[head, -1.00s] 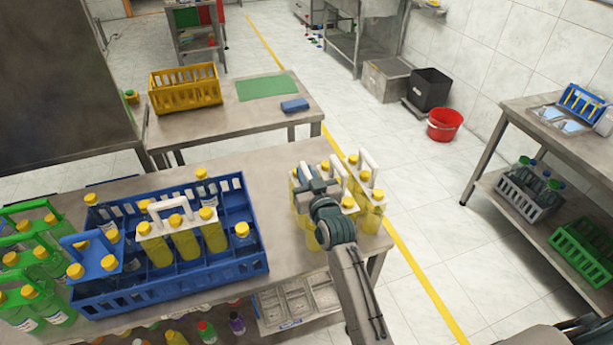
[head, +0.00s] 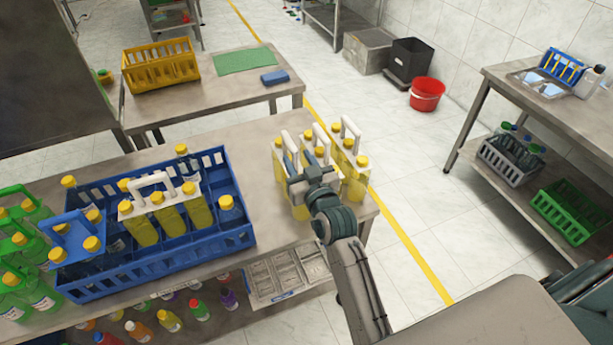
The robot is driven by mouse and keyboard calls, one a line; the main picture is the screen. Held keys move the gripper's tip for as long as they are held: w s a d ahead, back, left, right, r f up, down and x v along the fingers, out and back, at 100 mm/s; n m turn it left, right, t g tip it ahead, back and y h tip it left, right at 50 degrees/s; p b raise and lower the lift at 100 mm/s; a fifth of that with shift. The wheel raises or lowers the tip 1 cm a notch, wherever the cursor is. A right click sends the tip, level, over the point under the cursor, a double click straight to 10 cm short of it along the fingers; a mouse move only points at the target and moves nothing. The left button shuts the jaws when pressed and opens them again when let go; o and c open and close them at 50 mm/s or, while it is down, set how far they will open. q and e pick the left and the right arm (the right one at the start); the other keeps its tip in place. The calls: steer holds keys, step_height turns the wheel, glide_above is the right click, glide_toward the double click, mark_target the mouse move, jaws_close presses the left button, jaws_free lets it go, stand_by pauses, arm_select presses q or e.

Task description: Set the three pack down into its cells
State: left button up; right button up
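A three pack of yellow bottles with a white carrier and handle (head: 140,230) stands in the cells of the blue crate (head: 150,285), its caps above the rim. I cannot tell how deep it sits. More yellow-bottle packs with white handles (head: 355,175) stand upright at the right end of the table. My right gripper (head: 300,180) is at the nearest of these packs, beside its white handle. Its fingers overlap the handle, and I cannot tell whether they are open or shut on it.
Green packs (head: 30,290) and a blue-carrier pack (head: 75,240) are at the crate's left side. Bare steel tabletop (head: 262,215) lies between crate and yellow packs. Metal trays (head: 285,275) and loose bottles sit below. A yellow crate (head: 160,65) stands on the table behind.

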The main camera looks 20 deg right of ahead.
steer(key=s+b, duration=0.1)
steer(key=s, duration=0.4)
steer(key=shift+d, duration=0.1)
steer(key=shift+s, duration=0.1)
